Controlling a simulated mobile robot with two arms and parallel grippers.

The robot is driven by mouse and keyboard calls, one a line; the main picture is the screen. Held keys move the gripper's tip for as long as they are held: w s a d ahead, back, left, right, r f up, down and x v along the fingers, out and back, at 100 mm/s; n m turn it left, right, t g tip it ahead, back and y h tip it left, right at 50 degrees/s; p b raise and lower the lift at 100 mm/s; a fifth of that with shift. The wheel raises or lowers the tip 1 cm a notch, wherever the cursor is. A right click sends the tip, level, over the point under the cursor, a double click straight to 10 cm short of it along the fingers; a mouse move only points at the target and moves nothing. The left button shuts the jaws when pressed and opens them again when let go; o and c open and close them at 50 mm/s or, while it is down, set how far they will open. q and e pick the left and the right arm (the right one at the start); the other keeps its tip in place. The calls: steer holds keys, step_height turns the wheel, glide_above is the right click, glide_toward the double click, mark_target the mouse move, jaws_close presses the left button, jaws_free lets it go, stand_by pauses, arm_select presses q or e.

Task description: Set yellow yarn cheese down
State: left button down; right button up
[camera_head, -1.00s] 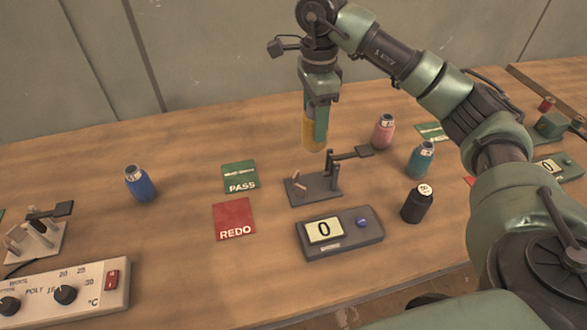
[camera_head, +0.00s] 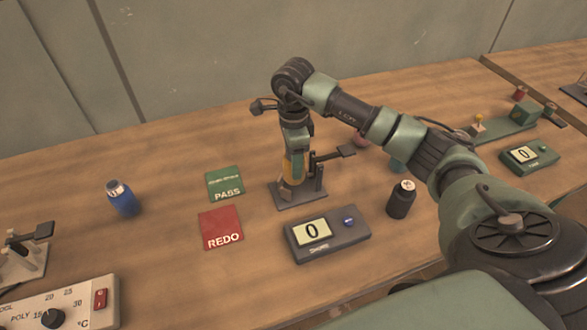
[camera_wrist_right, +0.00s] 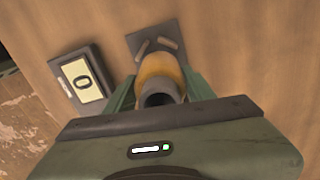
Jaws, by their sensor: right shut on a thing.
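The yellow yarn cheese (camera_head: 289,166) is a yellow-orange spool, held upright between the jaws of my right gripper (camera_head: 295,165). In the right wrist view the cheese (camera_wrist_right: 160,72) shows from above, with a dark hollow core, and the green fingers of the gripper (camera_wrist_right: 160,90) lie on both sides of it. It is over the dark stand plate (camera_head: 301,202), which carries small tan pegs and a lever post. I cannot tell whether the cheese touches the stand. My left gripper is not in view.
A grey meter reading 0 (camera_head: 327,235) stands in front of the stand. A green PASS mat (camera_head: 225,184) and red REDO mat (camera_head: 221,229) lie to its left. A blue bottle (camera_head: 122,198) is further left, a black bottle (camera_head: 401,199) at right.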

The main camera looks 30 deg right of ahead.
step_height(320, 180, down, 4)
steer(key=shift+f+p, duration=0.1)
steer(key=shift+p, duration=0.35)
steer(key=shift+f, duration=0.1)
steer(key=shift+f, duration=0.15)
steer(key=o, duration=1.6)
steer(key=shift+r, duration=0.35)
steer(key=shift+r+b, duration=1.6)
steer(key=shift+r, duration=4.3)
